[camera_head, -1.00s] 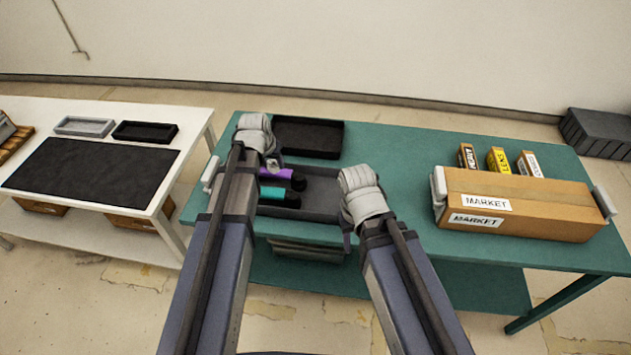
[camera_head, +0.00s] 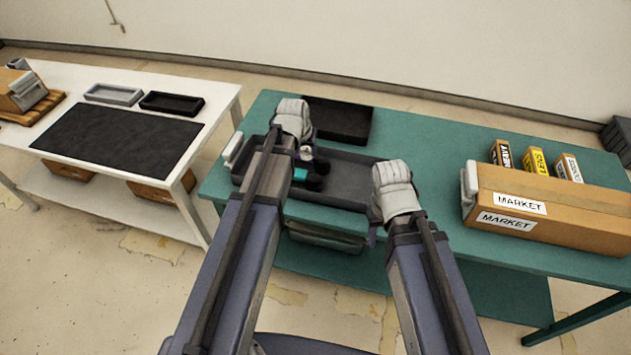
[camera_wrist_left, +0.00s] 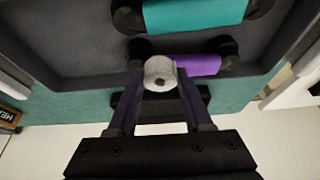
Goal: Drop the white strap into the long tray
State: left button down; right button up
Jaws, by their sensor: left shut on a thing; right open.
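My left gripper (camera_head: 304,154) is shut on a small white rolled strap (camera_wrist_left: 160,73), which shows between its fingertips in the left wrist view. It holds the strap over the long grey tray (camera_head: 342,196) on the green table. In that tray lie a teal handset (camera_wrist_left: 195,15) and a purple handset (camera_wrist_left: 200,65), both with black ends. The teal one (camera_head: 300,174) shows partly in the head view, where my left arm hides much of the tray. My right gripper (camera_head: 373,236) is open by the tray's right end, its fingers mostly hidden by its wrist.
A black tray (camera_head: 345,118) lies behind the grey one. A brown MARKET box (camera_head: 560,212) and several small boxes (camera_head: 535,159) stand to the right. A white table (camera_head: 50,80) at left carries a black mat (camera_head: 110,140) and small trays. The green table's middle is clear.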

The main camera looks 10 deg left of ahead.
pick_arm(q)
jog(key=shift+f, duration=0.55)
pick_arm(e)
jog(key=shift+f, duration=0.55)
pick_arm(q)
jog(key=shift+c, duration=1.2)
grip_release()
jog(key=shift+r, duration=0.1)
pick_arm(e)
jog(key=shift+r, duration=0.1)
pick_arm(q)
jog(key=p+v, duration=0.7)
jog(key=shift+s+r, duration=0.25)
jog(key=shift+r, duration=0.1)
pick_arm(e)
notch_tip(320, 180, up, 7)
